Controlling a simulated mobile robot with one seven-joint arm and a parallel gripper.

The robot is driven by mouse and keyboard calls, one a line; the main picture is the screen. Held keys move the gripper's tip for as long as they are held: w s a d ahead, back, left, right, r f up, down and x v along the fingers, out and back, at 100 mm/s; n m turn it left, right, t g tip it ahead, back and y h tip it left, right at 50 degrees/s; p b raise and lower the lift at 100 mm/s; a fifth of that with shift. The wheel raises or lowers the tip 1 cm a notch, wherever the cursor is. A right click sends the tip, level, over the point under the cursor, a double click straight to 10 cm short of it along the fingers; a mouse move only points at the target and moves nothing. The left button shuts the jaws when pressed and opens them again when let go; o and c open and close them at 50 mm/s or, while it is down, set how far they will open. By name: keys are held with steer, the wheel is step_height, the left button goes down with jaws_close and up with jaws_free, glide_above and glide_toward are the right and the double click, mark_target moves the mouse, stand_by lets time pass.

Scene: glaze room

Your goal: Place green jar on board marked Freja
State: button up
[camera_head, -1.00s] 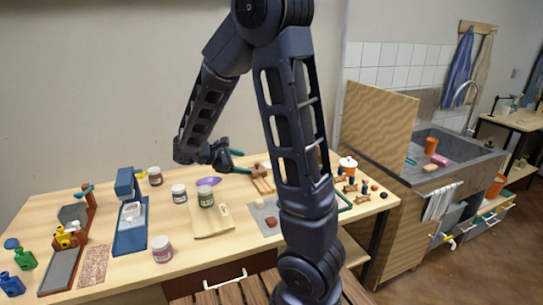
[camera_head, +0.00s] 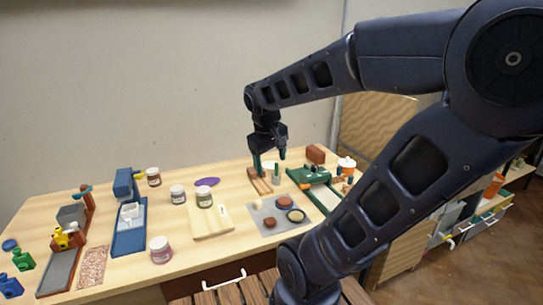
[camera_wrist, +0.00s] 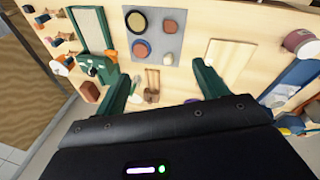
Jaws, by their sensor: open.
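The green jar (camera_head: 204,200), with a pale lid, stands upright at the back edge of a light wooden board (camera_head: 212,226). I cannot tell whether its base is fully on the board. The board carries a small dark mark, too small to read. The board also shows in the wrist view (camera_wrist: 229,56), where I cannot make out the green jar. My gripper (camera_head: 269,161) is open and empty, pointing down above the back of the table, right of the jar and apart from it. In the wrist view its two green fingers (camera_wrist: 163,84) frame wooden tools.
Other jars stand left of the board: a brown one (camera_head: 154,178), a dark one (camera_head: 178,196) and a pink one (camera_head: 160,252). A purple item (camera_head: 207,182) lies behind. A grey mat (camera_head: 262,228) with discs lies right of the board. A blue device (camera_head: 128,225) stands left.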

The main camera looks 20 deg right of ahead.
steer(key=s+r+m+t+y, duration=0.1)
steer(key=s+a+r+m+t+y, duration=0.1)
steer(key=s+m, duration=0.1)
steer(key=shift+r+t, duration=0.3)
steer(key=shift+r, duration=0.1)
